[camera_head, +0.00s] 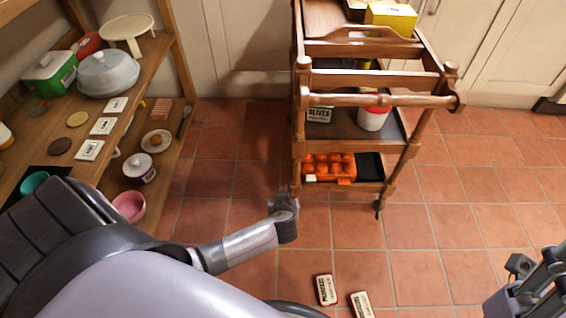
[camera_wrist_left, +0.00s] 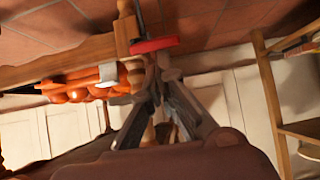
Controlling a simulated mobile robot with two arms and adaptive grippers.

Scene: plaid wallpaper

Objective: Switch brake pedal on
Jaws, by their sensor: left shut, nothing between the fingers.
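A small red pedal (camera_wrist_left: 154,45) shows in the left wrist view at the foot of a wooden cart leg. I take it as the brake pedal. My left gripper (camera_wrist_left: 155,88) is shut and empty, with its tips very close to the pedal; I cannot tell if they touch it. In the head view the left gripper (camera_head: 284,204) is low beside the near left leg of the wooden cart (camera_head: 376,100), and the pedal is not visible there. My right gripper (camera_head: 530,285) is partly in view at the lower right, away from the cart; its finger opening is unclear.
The cart holds an orange carton (camera_head: 330,166), a white tub (camera_head: 373,118) and a yellow box (camera_head: 391,17). Shelves (camera_head: 155,72) with dishes stand at the left. Two small labelled blocks (camera_head: 326,290) lie on the tiled floor. The floor right of the cart is clear.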

